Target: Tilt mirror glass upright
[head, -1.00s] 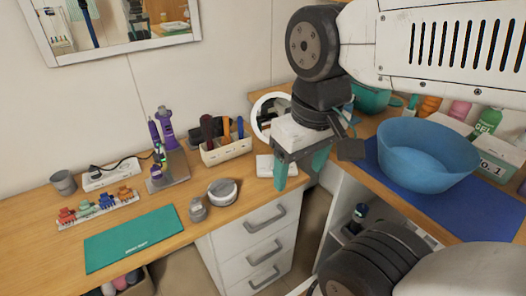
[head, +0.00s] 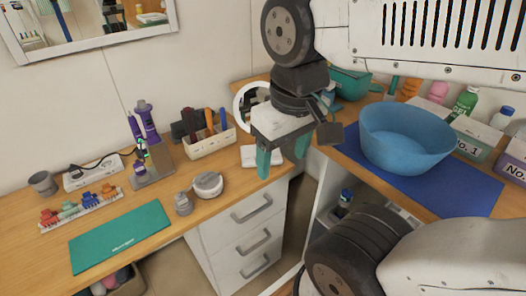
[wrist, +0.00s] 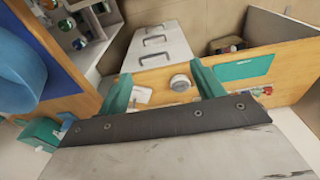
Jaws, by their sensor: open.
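The mirror is a round glass in a white ring frame (head: 240,101), standing near the back corner of the wooden desk in the head view. My arm and gripper cover its right part, so its exact tilt and its stand cannot be told. My gripper (head: 283,158) is open, its teal fingers apart and pointing down, in front of and to the right of the mirror. Nothing shows between the fingers. In the wrist view my gripper (wrist: 160,78) faces the desk and drawers, and I cannot make out the mirror there.
A flat white item (head: 247,155) lies left of my fingers. A brush organizer (head: 210,142) stands left of the mirror. A round white jar (head: 207,186) sits near the desk edge. The blue bowl (head: 405,138) stands on a blue mat at right. A teal mat (head: 120,237) lies front left.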

